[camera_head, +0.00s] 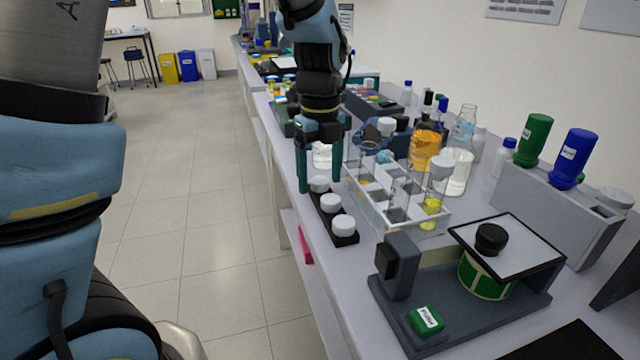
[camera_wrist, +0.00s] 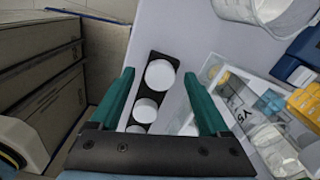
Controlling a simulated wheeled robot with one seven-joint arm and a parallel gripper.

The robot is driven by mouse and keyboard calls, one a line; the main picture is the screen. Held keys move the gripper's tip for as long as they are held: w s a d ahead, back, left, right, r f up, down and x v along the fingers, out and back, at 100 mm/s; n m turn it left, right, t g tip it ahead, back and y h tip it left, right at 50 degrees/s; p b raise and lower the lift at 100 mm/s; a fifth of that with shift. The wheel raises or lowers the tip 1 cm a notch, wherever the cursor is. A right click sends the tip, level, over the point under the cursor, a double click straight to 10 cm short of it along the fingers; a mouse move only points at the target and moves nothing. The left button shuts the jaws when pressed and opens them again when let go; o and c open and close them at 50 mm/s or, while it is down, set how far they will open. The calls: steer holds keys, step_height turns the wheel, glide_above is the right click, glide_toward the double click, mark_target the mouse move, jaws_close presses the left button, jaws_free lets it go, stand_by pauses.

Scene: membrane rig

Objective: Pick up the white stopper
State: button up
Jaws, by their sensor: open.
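Three white round stoppers stand in a row on a black strip holder (camera_head: 347,239) at the bench's front edge: a far one (camera_head: 319,184), a middle one (camera_head: 330,203) and a near one (camera_head: 343,226). My gripper (camera_head: 321,181) points down at the far stopper, open and empty. In the wrist view my gripper (camera_wrist: 159,75) has one teal finger on each side of the far stopper (camera_wrist: 160,74), with gaps to both. The other two stoppers show below it, the nearest partly hidden by my gripper. I cannot tell the exact fingertip height.
A clear divided rack (camera_head: 400,213) with vials stands close on the right. A glass beaker (camera_head: 322,156) stands behind my gripper. A dark stand with a plate (camera_head: 510,243) and a green-labelled jar is nearer. Bottles crowd the back; open floor lies left.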

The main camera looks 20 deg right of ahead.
steer(key=c, duration=1.2)
steer(key=shift+c, duration=0.2)
